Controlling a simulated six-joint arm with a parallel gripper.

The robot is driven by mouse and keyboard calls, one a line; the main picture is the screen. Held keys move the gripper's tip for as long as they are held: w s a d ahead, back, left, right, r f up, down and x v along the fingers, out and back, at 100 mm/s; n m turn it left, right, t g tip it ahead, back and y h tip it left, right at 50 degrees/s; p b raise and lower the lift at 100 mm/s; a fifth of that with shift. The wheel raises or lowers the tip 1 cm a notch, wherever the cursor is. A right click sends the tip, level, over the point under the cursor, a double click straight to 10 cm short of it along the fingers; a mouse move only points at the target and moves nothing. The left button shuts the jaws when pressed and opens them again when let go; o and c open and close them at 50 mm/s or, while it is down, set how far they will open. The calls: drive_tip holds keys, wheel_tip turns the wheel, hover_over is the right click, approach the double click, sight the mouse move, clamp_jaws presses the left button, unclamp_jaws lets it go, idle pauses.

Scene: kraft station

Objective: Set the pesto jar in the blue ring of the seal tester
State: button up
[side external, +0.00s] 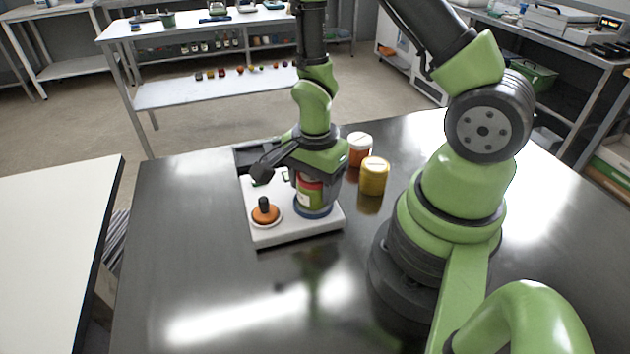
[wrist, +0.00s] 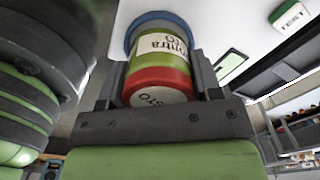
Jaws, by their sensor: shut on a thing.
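The pesto jar (side external: 310,191) is green with a pale label and a red band around its lid. It stands upright at the blue ring (side external: 314,212) on the seal tester (side external: 290,235), a white flat-topped unit. In the wrist view the jar (wrist: 160,62) lies between my fingers, with the blue ring (wrist: 133,32) around or just beyond its far end. Whether its base rests fully in the ring is hidden. My gripper (side external: 312,185) is shut on the jar from above; it also shows in the wrist view (wrist: 162,85).
The metal table is clear in front.

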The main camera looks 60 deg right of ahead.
drive_tip(key=shift+f, duration=0.55)
idle(1.0)
drive_tip(key=o, duration=1.2)
drive_tip(key=shift+r, duration=4)
drive_tip(key=shift+r, duration=0.1)
drive_tip(key=s+a+r+n+t+y, duration=0.1)
drive_tip(key=s+a+r+n+t, duration=0.1)
drive_tip(key=r+n, duration=0.6)
drive_tip(key=s+a+r+n+t+y, duration=0.1)
drive_tip(key=s+a+r+n+t, duration=0.2)
drive_tip(key=r+n, duration=0.4)
wheel_tip(320, 180, up, 4)
drive_tip(key=shift+s+a+r+n+t, duration=0.1)
drive_tip(key=shift+s+a+n+t, duration=0.3)
drive_tip(key=shift+s+t, duration=0.55)
